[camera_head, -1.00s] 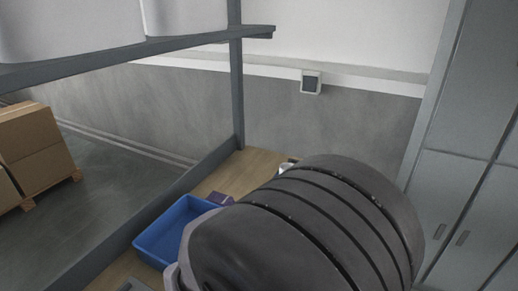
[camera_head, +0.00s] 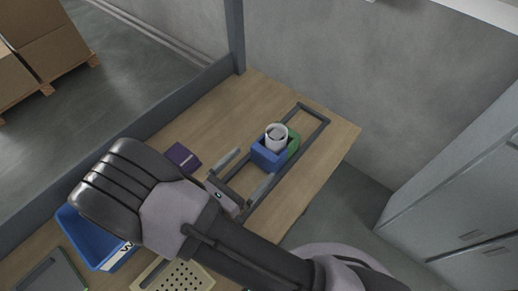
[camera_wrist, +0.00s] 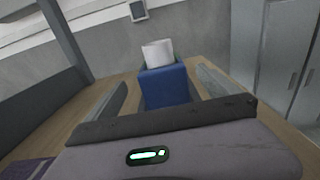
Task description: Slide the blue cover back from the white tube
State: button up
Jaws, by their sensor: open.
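The blue cover (camera_head: 264,155) sits on a dark rail frame (camera_head: 313,131) on the wooden table. The white tube (camera_head: 276,137) stands upright at the cover, its top showing above it. A green part (camera_head: 293,142) shows on the tube's right side. In the wrist view the blue cover (camera_wrist: 168,86) is ahead between the fingers, with the white tube (camera_wrist: 158,53) behind it. My gripper (camera_head: 247,170) is open and empty, its fingers pointing at the cover from the near end of the rails. Whether a finger touches the cover cannot be told.
A purple box (camera_head: 182,157) lies left of my gripper. A blue bin (camera_head: 84,240), a perforated beige tray (camera_head: 172,275) and a grey item (camera_head: 52,273) are at the near left. Grey cabinets (camera_head: 455,200) stand at right. The table beyond the rails is clear.

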aim_at(262, 156)
jog(key=shift+s+a, duration=0.15)
jog(key=shift+s, duration=0.1)
jog(key=b+x, duration=0.2)
jog(key=x, duration=0.5)
jog(key=shift+w+d, duration=0.25)
jog(key=shift+w, duration=0.05)
jog(key=shift+c, duration=0.2)
